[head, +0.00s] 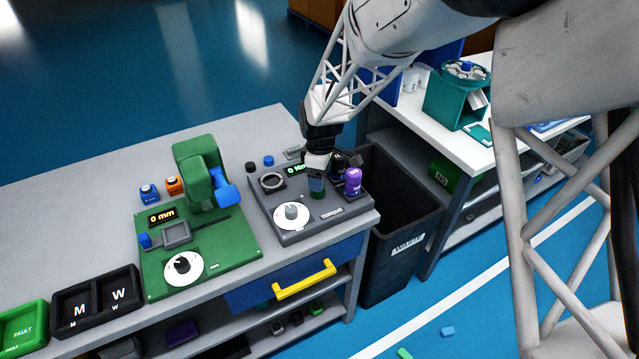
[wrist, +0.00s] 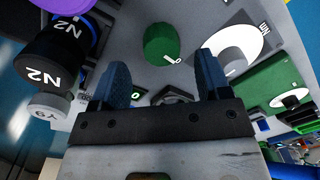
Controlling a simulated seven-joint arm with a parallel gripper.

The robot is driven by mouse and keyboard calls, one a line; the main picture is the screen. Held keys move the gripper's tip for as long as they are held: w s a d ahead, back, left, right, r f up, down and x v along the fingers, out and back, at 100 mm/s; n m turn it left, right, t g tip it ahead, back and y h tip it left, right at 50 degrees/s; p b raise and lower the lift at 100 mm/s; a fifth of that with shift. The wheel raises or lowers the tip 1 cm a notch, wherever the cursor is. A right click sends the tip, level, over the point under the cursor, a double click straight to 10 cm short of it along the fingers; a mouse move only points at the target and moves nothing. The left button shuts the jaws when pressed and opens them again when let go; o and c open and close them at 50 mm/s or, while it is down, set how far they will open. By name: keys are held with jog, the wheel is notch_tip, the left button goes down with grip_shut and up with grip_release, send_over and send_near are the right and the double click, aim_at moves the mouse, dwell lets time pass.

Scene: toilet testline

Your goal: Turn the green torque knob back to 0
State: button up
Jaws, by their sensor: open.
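The green torque knob (wrist: 160,45) is a round green cap on the grey test panel (wrist: 130,20), with a small white marking beside it that I cannot read surely. My gripper (wrist: 164,66) is open and empty, pointing down at the panel. Its two blue fingers stand apart, and in the wrist view the knob shows between and beyond their tips, with no visible contact. In the head view my gripper (head: 317,182) is over the right part of the panel, where a green display (head: 295,170) shows a 0.
A white dial (head: 291,215) sits on the panel in front of the knob. A purple cylinder (head: 352,181) and black N2 weights (wrist: 55,60) stand close beside my gripper. A green press fixture (head: 205,175) is to the left. A dark bin (head: 395,250) stands beyond the table's right edge.

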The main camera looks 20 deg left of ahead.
jog(key=shift+r, duration=1.75)
jog(key=shift+d+r, duration=0.15)
jog(key=shift+d, duration=0.05)
jog(key=s+d+r+m+t, duration=0.1)
jog(key=s+d+r+m, duration=0.35)
jog(key=d+r, duration=0.5)
jog(key=s+d+r+m+t, duration=0.1)
jog(key=s+d+r+m, duration=0.4)
jog(key=d, duration=0.8)
jog(key=s+d+r+m, duration=0.2)
jog(key=s+d+m, duration=0.2)
jog(key=s+d, duration=0.3)
jog(key=s+d+r+m+t, duration=0.1)
jog(key=s+d+m, duration=0.4)
jog(key=s, duration=0.9)
jog(key=shift+d+r, duration=0.8)
jog(key=shift+d, duration=1)
